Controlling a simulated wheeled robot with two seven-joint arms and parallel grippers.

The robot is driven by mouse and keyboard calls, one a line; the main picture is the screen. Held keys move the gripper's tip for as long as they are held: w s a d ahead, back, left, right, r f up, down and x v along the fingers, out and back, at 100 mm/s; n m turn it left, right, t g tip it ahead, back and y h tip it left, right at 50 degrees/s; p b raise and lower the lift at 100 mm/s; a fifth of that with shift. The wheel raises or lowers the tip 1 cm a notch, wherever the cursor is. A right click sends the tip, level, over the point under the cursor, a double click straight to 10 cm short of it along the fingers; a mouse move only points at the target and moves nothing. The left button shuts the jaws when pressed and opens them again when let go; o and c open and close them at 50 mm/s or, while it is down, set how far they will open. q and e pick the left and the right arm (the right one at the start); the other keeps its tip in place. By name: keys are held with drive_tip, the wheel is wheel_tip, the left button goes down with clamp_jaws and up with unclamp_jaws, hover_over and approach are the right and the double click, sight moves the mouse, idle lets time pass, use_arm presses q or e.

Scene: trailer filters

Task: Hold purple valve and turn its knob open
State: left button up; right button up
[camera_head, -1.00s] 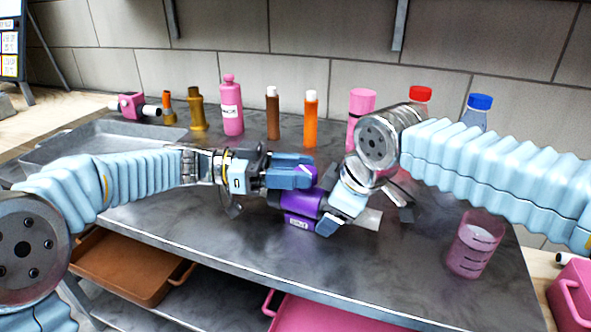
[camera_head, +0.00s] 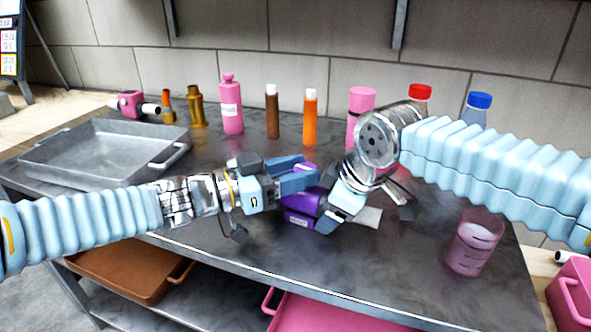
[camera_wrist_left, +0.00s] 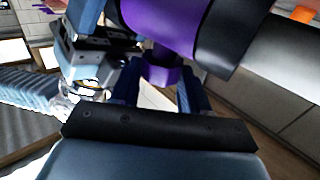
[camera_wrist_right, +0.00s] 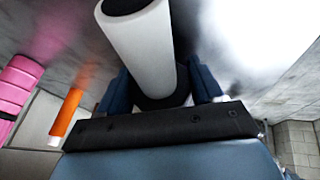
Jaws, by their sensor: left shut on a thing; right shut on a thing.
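The purple valve (camera_head: 299,217) is held above the table near its middle, in front of me, with both grippers on it. Its purple body, black collar and white pipe end also show in the left wrist view (camera_wrist_left: 165,22). My left gripper (camera_head: 306,177) is shut on the valve's purple knob (camera_wrist_left: 160,68), which sits between its fingers. My right gripper (camera_head: 342,205) is shut around the valve near its white pipe (camera_wrist_right: 143,45), by the dark collar. The grippers hide much of the valve in the head view.
A grey metal tray (camera_head: 58,163) lies at the table's left. Bottles, including a pink one (camera_head: 231,108) and an orange one (camera_head: 310,120), line the back. A pink beaker (camera_head: 474,245) stands at the right front. Bins sit below the table. The front left tabletop is clear.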

use_arm(q)
drive_tip(key=shift+r+n+t+y, duration=0.15)
drive_tip(key=shift+n+t+y, duration=0.3)
drive_tip(key=shift+t, duration=0.25)
use_arm(e)
drive_tip(key=shift+s+f, duration=0.1)
use_arm(q)
drive_tip(key=shift+s+n, duration=0.1)
drive_tip(key=shift+n, duration=0.15)
drive_tip(key=o, duration=0.9)
drive_tip(key=shift+o, duration=0.8)
drive_tip(key=shift+s+d, duration=0.1)
drive_tip(key=shift+f, duration=0.2)
drive_tip(key=shift+d, duration=0.1)
